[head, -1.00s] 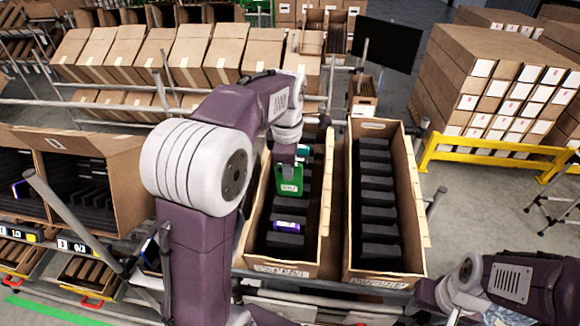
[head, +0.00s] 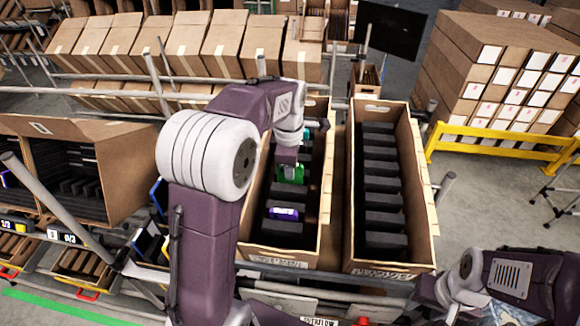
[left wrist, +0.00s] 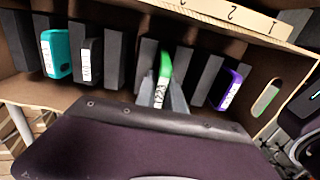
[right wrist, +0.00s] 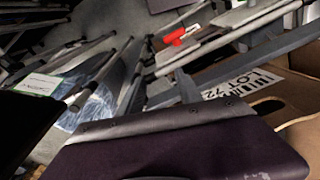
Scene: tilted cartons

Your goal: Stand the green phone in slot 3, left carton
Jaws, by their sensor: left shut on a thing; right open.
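The green phone (head: 290,174) is inside the left carton (head: 284,256), upright between two dark foam dividers. My left gripper (head: 289,160) is shut on its upper part. In the left wrist view the phone (left wrist: 165,66) shows a white label, with the fingers (left wrist: 163,95) around it. Its lower edge is hidden, so I cannot tell if it touches the slot floor. A purple phone (head: 284,213) stands nearer the carton's front; a teal phone (left wrist: 56,53) and a black phone (left wrist: 91,60) stand on the other side. My right gripper (right wrist: 187,88) is open and empty.
A right carton (head: 380,268) with dark dividers and no phones stands beside the left one. A brown box with dark contents (head: 118,190) is at the left. The right wrist view shows rack bars and a labelled carton edge (right wrist: 240,83).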

